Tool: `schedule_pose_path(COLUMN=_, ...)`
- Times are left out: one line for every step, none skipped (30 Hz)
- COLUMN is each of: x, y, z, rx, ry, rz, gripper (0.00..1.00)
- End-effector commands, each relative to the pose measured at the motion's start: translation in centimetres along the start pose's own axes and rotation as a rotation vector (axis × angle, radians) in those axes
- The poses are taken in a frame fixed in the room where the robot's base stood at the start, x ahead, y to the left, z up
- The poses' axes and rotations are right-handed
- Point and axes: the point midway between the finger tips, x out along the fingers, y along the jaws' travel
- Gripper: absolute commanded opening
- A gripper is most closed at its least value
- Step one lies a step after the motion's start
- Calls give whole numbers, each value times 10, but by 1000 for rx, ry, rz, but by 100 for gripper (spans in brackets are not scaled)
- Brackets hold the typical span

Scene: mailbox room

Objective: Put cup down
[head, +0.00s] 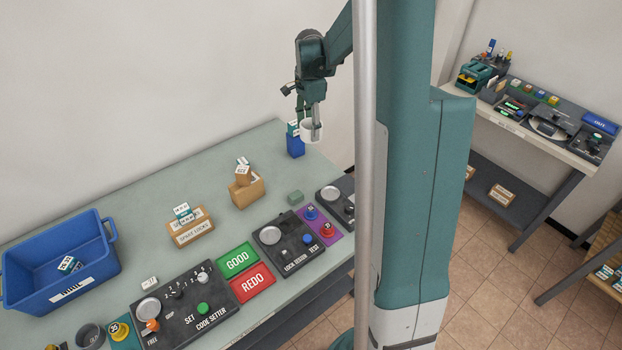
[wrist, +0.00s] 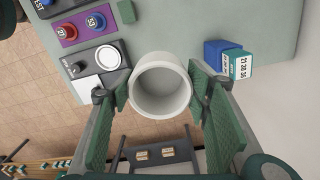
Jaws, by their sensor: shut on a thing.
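A white cup (wrist: 160,86) is held between the two green fingers of my gripper (wrist: 160,98) in the wrist view. Its open mouth faces the wrist camera and it looks empty. In the head view the cup (head: 312,131) hangs from my gripper (head: 311,118), above the far right end of the green-grey table (head: 130,190). From the wrist view, the cup lies over or close to the table's edge; its height above the table is hard to tell.
A small green block (head: 295,197), a cardboard box (head: 247,192) and a blue bin (head: 60,262) are on the table.

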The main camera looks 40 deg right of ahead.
Motion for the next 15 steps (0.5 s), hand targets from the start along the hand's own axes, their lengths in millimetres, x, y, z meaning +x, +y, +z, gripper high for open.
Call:
schedule_pose_path(x=6, y=0, z=0, rx=0, ry=0, rz=0, gripper=39)
schedule_pose_path(x=10, y=0, z=0, rx=0, ry=0, rz=0, gripper=39)
schedule_pose_path(x=14, y=0, z=0, rx=0, ry=0, rz=0, gripper=39)
schedule_pose_path(x=16, y=-1, z=0, rx=0, ry=0, rz=0, gripper=39)
schedule_pose_path(x=20, y=0, z=0, rx=0, ry=0, rz=0, gripper=39)
schedule_pose_path(x=24, y=0, z=0, rx=-1, ry=0, rz=0, gripper=39)
schedule_pose_path(x=27, y=0, z=0, rx=-1, ry=0, rz=0, gripper=39)
schedule_pose_path(x=30, y=0, z=0, rx=-1, ry=0, rz=0, gripper=39)
schedule_pose_path(x=36, y=-1, z=0, rx=-1, ry=0, rz=0, gripper=39)
schedule_pose_path(x=40, y=-1, z=0, rx=-1, ry=0, rz=0, gripper=39)
schedule_pose_path(x=44, y=-1, z=0, rx=-1, ry=0, rz=0, gripper=39)
schedule_pose_path(x=49, y=-1, z=0, rx=-1, ry=0, rz=0, gripper=39)
schedule_pose_path(x=53, y=-1, z=0, rx=-1, ry=0, rz=0, gripper=39)
schedule_pose_path(x=57, y=-1, z=0, rx=-1, ry=0, rz=0, gripper=39)
schedule_pose_path(x=65, y=-1, z=0, rx=-1, ry=0, rz=0, gripper=39)
